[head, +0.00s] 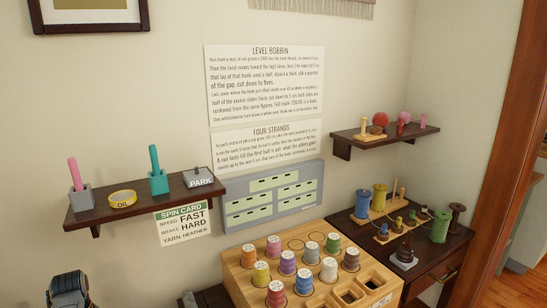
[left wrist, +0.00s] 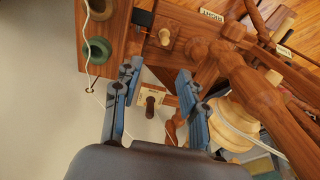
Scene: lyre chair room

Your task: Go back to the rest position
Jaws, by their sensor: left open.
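My left gripper (left wrist: 158,82) is open in the left wrist view, its two blue fingers spread apart. A small pale block with a dark round peg (left wrist: 151,100) shows in the gap between the fingers, and I cannot tell its distance; nothing is seen gripped. A turned wooden frame (left wrist: 225,65) with a pale round bobbin-like part (left wrist: 232,125) lies beyond and right of the fingers. A white strand runs near both fingers. In the head view only a dark piece of my left arm shows at the bottom left. My right gripper is not in view.
A wall shelf (head: 140,203) holds pegs in blocks and a yellow ring. A wooden spool rack (head: 240,285) with several colored spools stands at bottom center. A dark side table (head: 345,228) with spools and a small shelf (head: 375,138) are at right.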

